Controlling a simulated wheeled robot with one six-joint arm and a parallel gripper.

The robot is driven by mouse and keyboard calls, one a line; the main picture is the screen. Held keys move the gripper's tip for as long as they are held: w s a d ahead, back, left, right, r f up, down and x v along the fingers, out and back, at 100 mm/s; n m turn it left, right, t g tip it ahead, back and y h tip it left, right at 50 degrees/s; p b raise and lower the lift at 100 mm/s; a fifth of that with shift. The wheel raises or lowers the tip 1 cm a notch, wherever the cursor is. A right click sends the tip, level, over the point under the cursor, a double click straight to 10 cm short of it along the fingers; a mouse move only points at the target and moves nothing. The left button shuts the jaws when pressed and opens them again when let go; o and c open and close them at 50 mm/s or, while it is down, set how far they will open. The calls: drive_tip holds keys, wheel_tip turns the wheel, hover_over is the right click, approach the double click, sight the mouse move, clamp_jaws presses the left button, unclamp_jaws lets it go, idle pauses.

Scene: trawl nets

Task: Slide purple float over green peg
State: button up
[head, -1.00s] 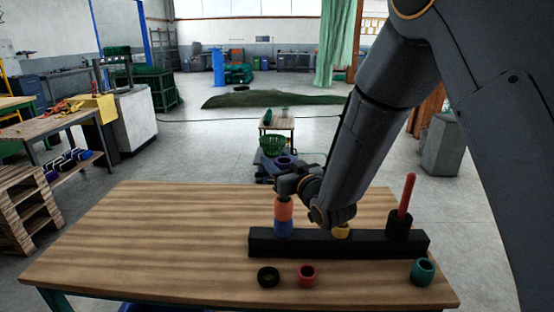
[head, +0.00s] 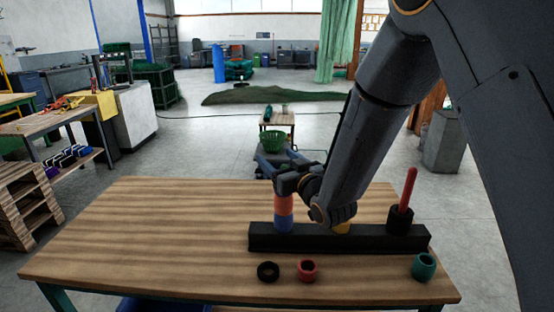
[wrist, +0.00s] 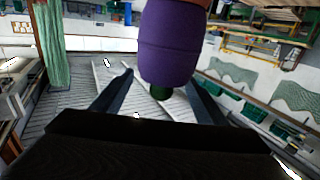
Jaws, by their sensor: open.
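The purple float (wrist: 172,45) fills the top middle of the wrist view, between the two fingers of my gripper (wrist: 160,80). The dark green tip of the peg (wrist: 161,92) sticks out of the float's end, so the float is around the green peg. The orange float (head: 283,205) sits against the purple float's other end, above the blue float (head: 284,224) on the black base bar (head: 310,243). My gripper (head: 286,182) is open at the top of this stack and hides the purple float in the head view.
A red peg (head: 408,188) stands in a black float (head: 400,220) at the bar's right end. A yellow float (head: 342,228) is partly hidden by my wrist. Loose black (head: 268,271), red (head: 307,271) and teal (head: 423,267) floats lie in front. The table's left side (head: 140,230) is clear.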

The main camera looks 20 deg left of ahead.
drive_tip(key=b+v, duration=0.2)
drive_tip(key=v, duration=0.5)
drive_tip(key=shift+s+d, duration=0.2)
drive_tip(key=shift+s, duration=0.1)
idle(0.4)
